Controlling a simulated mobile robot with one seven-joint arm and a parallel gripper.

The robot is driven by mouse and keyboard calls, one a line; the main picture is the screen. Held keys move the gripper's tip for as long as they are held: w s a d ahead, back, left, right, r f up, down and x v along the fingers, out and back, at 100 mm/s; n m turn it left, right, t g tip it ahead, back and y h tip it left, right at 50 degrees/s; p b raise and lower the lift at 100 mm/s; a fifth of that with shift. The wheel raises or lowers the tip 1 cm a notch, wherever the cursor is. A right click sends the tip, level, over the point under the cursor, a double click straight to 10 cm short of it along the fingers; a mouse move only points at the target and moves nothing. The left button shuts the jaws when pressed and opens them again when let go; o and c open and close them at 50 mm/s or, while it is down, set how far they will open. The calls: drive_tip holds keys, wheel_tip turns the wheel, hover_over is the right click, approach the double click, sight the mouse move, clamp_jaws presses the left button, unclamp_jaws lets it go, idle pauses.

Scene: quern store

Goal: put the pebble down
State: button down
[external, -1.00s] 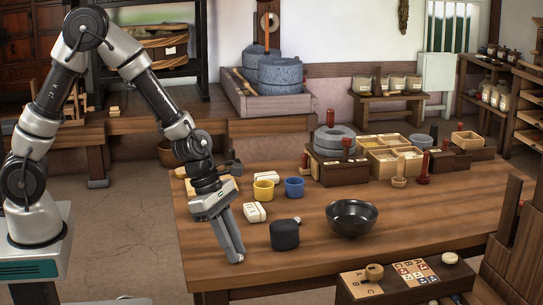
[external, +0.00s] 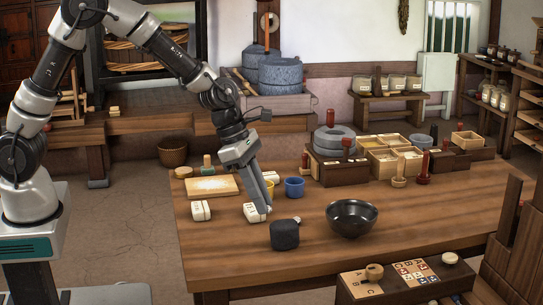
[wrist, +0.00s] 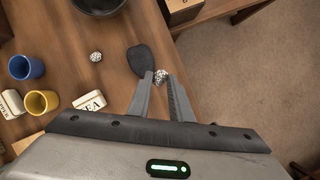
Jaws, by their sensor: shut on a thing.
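A speckled grey-white pebble (wrist: 161,76) sits between my two fingertips in the wrist view. My gripper (wrist: 162,82) is shut on it, and it also shows in the external view (external: 267,210), pointing down in front of a white box. The held pebble cannot be made out in the external view. A second speckled pebble (wrist: 96,57) lies on the wooden table (wrist: 116,20), apart from my gripper. It seems to be the pale spot beside the dark pouch in the external view (external: 297,220).
A dark pouch (external: 284,235) stands near the black bowl (external: 351,217). White boxes (external: 200,210), a yellow cup (wrist: 42,103) and a blue cup (external: 294,187) stand around my gripper. A pale board (external: 211,187) lies at the left.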

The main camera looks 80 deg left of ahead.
drive_tip(key=w+a+n+y+p, duration=0.1)
drive_tip(key=w+a+n+p, duration=0.2)
drive_tip(key=w, duration=1)
drive_tip(key=n, duration=0.2)
hover_over(340, 216)
drive_tip(key=s+d, duration=0.1)
drive_tip(key=d, duration=0.3)
drive_tip(key=shift+t+y, duration=0.3)
wheel_tip(340, 216, down, 9)
drive_tip(key=shift+s+a+r+b, duration=0.1)
drive_tip(key=shift+s+a+b, duration=0.05)
drive_tip(key=shift+b, duration=0.8)
drive_tip(key=shift+f, duration=0.65)
drive_tip(key=c, duration=1.9)
unclamp_jaws()
drive_tip(key=shift+s, duration=0.1)
drive_tip(key=shift+o, duration=0.2)
drive_tip(key=shift+f, duration=0.1)
